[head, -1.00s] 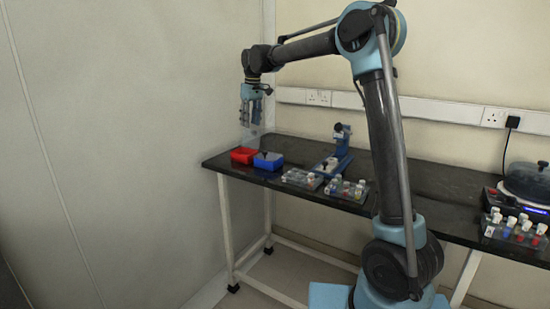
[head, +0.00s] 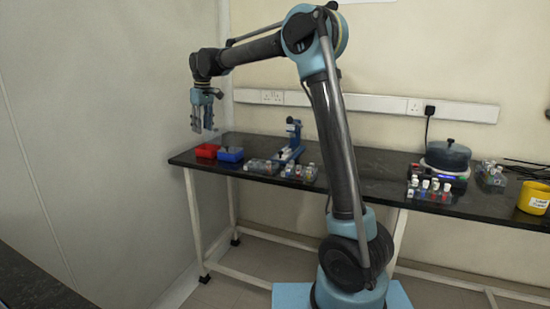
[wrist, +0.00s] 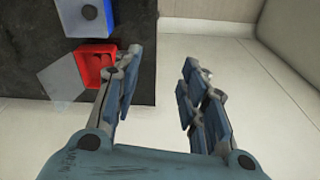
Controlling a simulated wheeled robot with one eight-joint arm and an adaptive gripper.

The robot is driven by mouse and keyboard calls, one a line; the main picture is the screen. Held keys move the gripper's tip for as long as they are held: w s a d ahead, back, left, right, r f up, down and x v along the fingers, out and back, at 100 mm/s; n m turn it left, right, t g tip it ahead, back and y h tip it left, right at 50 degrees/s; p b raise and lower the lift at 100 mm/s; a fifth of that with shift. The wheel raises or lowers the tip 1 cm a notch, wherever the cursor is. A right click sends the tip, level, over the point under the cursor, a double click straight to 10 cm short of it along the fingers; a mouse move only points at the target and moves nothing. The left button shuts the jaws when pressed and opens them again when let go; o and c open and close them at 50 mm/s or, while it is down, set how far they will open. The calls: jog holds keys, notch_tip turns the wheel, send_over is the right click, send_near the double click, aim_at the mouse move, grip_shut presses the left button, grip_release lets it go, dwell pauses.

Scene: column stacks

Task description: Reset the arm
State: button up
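My gripper (head: 203,128) hangs from my raised arm, fingers pointing down, above and near the left end of the dark bench (head: 375,168). In the wrist view my gripper (wrist: 160,72) has its two blue-grey fingers spread wide apart, with nothing between them but the pale floor beyond. A red tray (head: 207,150) and a blue tray (head: 231,155) stand on the bench's left end, below the gripper. In the wrist view the red tray (wrist: 90,68) lies just left of the left finger, partly behind it, and the blue tray (wrist: 88,18) is above it.
Racks with small vials (head: 262,166) and a blue stand (head: 291,143) sit along the bench. Farther right are another vial rack (head: 430,188), a dark-lidded device (head: 446,158) and a yellow container (head: 534,200). A wall (head: 100,120) rises left of the bench.

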jog(key=s+d+f+m, duration=0.15)
jog(key=s+d, duration=0.35)
jog(key=d, duration=0.6)
jog(key=s+d+m, duration=0.2)
jog(key=s+d, duration=0.2)
jog(key=d, duration=0.7)
jog(key=s+d+f+m, duration=0.15)
jog(key=s+d, duration=0.35)
jog(key=d, duration=0.6)
jog(key=s+d+f+m, duration=0.3)
jog(key=s+d+f, duration=0.5)
jog(key=s+f, duration=0.2)
jog(key=s+d+f+m+t+h, duration=0.1)
jog(key=s+d+f+m, duration=0.2)
jog(key=s+d+f, duration=0.4)
jog(key=s+f, duration=0.2)
jog(key=s, duration=0.3)
jog(key=shift+s+d+f, duration=0.15)
jog(key=shift+d+f, duration=0.25)
jog(key=shift+w+f, duration=0.2)
jog(key=shift+w, duration=0.25)
